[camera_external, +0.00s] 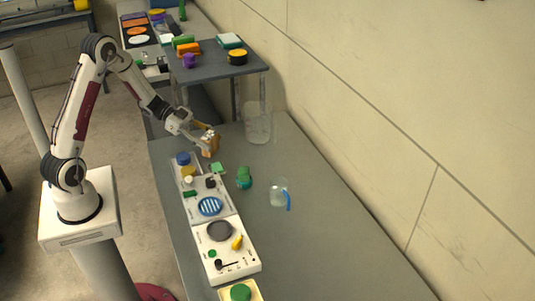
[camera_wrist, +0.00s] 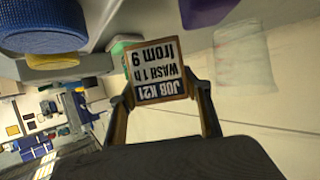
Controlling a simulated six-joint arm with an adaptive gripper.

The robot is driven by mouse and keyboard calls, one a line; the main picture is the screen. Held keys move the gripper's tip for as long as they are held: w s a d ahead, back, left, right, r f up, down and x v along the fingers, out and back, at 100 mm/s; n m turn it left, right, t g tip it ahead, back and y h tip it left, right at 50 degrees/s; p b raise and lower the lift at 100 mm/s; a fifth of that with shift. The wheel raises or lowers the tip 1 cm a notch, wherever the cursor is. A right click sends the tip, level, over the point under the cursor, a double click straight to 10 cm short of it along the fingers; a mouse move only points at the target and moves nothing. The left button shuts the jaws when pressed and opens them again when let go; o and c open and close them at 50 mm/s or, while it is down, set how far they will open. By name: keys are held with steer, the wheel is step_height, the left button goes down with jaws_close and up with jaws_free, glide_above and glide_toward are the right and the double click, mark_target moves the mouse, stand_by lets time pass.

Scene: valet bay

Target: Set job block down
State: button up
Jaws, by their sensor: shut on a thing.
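The job block (camera_wrist: 157,72) fills the middle of the wrist view, with a printed face reading "JOB K21", "WASH 1 h" and "from 9". The lettering is upside down in that view. My gripper (camera_wrist: 165,105) is shut on the block, with one finger on each side of it. In the external view my gripper (camera_external: 203,132) holds the tan block (camera_external: 210,146) near the back of the grey bench (camera_external: 330,262), behind the white panels. I cannot tell whether the block touches the bench top.
White panels (camera_external: 225,248) with knobs and discs line the bench's left side. A blue-topped item (camera_external: 182,158) stands close by the gripper. A clear container (camera_external: 257,124), a green item (camera_external: 244,178) and a clear jug (camera_external: 279,192) stand to the right. A raised shelf (camera_external: 215,66) is behind.

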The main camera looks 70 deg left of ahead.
steer(key=shift+f, duration=1.35)
steer(key=shift+f, duration=0.15)
steer(key=o, duration=1.2)
steer(key=shift+c, duration=0.2)
steer(key=shift+s+a+r, duration=0.3)
steer(key=shift+r, duration=0.05)
steer(key=v, duration=1.1)
